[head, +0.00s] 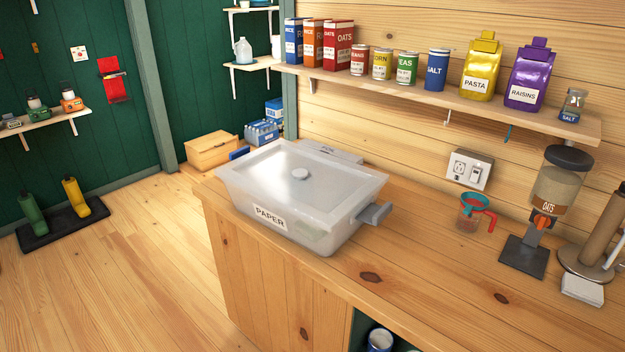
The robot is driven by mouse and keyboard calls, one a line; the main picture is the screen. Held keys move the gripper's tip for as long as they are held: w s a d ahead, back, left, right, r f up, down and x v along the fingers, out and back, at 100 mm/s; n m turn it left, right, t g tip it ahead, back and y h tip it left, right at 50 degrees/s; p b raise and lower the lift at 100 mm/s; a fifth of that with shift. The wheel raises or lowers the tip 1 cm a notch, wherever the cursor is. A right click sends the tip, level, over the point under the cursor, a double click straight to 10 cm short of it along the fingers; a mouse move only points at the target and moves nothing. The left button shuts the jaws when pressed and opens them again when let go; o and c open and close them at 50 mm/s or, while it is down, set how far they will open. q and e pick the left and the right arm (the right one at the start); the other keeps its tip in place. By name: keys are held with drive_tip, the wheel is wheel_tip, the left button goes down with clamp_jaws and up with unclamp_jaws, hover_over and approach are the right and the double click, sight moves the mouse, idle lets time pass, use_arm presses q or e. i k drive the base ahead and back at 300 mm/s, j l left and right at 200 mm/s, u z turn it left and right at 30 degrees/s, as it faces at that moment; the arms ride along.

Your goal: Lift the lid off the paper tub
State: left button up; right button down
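The paper tub (325,236) is a translucent greyish box with a PAPER label on its front. It stands on the left end of the wooden counter. Its lid (258,172) is flat and pale, with a small round knob (300,174) in the middle. The lid lies on top of the tub. A grey handle (375,214) sticks out from the tub's right side. What the tub holds cannot be made out clearly. Neither of my grippers shows in the head view.
On the counter (440,270), a measuring cup (470,213) and an oats dispenser (545,205) stand right of the tub. A shelf (420,90) with boxes, cans and bags hangs above. The counter just right of the tub is clear. The floor (130,260) at left is open.

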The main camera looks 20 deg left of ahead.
sight(323, 189)
drive_tip(key=i+j+z, duration=0.15)
drive_tip(key=j+z, duration=0.15)
drive_tip(key=j, duration=1.75)
drive_tip(key=k+j+z, duration=0.1)
drive_tip(key=j+z, duration=0.2)
drive_tip(key=j, duration=1.8)
